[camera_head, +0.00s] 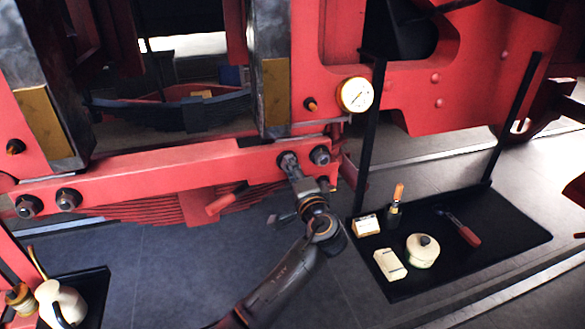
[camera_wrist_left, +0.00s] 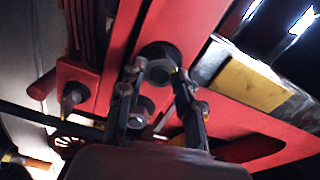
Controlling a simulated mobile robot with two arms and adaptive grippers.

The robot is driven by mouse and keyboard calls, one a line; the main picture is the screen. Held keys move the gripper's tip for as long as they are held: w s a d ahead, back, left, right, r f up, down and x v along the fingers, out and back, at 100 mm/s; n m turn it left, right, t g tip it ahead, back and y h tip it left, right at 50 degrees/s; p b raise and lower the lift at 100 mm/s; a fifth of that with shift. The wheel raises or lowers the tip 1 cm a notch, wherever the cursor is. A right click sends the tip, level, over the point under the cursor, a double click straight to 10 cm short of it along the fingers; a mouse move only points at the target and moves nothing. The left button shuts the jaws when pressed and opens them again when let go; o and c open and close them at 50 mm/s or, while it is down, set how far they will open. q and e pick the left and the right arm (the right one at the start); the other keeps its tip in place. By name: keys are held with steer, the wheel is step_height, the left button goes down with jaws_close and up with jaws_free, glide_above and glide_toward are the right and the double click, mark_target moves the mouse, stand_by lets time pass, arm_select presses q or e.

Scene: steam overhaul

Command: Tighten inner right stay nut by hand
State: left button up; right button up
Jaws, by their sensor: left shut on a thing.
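The red stay bar (camera_head: 170,168) runs across the head view with a pair of dark nuts at each end. My left gripper (camera_head: 289,162) reaches up from below to the inner nut of the right pair and mostly hides it there. In the left wrist view this inner right stay nut (camera_wrist_left: 158,71) sits between the two fingertips of my left gripper (camera_wrist_left: 157,77), which is shut on it. The outer right nut (camera_head: 320,155) is beside it, clear of the gripper. The left pair has an inner nut (camera_head: 68,200) and an outer nut (camera_head: 28,206). My right gripper is not in view.
A black tray (camera_head: 515,240) at right holds a red-handled tool (camera_head: 458,229), a round pale tin (camera_head: 422,251) and small boxes. A white can (camera_head: 62,302) stands at lower left.

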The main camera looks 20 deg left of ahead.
arm_select(q)
steer(key=shift+f, duration=0.1)
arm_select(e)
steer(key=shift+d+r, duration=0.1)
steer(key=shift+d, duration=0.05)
arm_select(q)
steer(key=o, duration=1.1)
steer(key=shift+c, duration=0.2)
steer(key=shift+o, duration=0.5)
steer(key=shift+s+d, duration=0.1)
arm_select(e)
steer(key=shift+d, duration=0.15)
arm_select(q)
steer(key=v, duration=1.2)
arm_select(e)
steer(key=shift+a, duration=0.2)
